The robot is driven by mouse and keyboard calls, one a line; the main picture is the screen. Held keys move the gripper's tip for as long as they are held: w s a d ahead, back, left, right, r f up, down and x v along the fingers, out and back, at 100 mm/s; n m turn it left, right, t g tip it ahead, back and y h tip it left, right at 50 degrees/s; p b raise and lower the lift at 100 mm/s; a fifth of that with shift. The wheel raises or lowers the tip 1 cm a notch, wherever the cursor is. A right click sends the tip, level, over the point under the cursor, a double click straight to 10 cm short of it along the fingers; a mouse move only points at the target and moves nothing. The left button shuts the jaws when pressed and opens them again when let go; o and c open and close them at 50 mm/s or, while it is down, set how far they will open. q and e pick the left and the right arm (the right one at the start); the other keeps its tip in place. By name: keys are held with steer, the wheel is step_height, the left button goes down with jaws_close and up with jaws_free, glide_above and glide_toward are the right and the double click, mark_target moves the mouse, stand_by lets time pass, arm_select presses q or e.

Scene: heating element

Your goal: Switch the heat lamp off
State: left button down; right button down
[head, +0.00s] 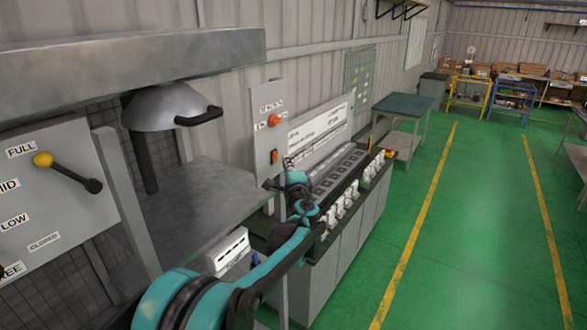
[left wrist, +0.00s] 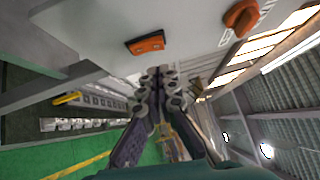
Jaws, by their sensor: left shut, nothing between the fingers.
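The heat lamp (head: 165,107) is a grey dome with a black handle, hanging under a metal hood above a grey shelf. A grey control panel (head: 262,95) beside it carries a red-orange knob (head: 275,120) and a small orange rocker switch (head: 274,156). In the left wrist view the rocker switch (left wrist: 146,43) and the knob (left wrist: 241,17) show near the top. My left gripper (head: 288,162) is just right of the panel near the rocker's height; its fingers (left wrist: 160,75) are shut and empty. They appear apart from the switch. My right gripper is out of view.
A panel at the left has a yellow-knobbed lever (head: 42,160) and labels FULL, MID and LOW. A grey bench (head: 345,235) with a row of white switches stands beyond my left arm. The green floor (head: 470,220) at the right is clear.

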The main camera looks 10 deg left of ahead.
mark_target(275, 157)
arm_select(q)
steer(key=shift+w+a+r, duration=0.1)
steer(key=shift+a, duration=0.5)
steer(key=shift+w+a+r, duration=0.1)
steer(key=shift+a, duration=0.45)
steer(key=shift+w, duration=0.1)
steer(key=shift+a, duration=0.15)
steer(key=shift+a+r, duration=0.1)
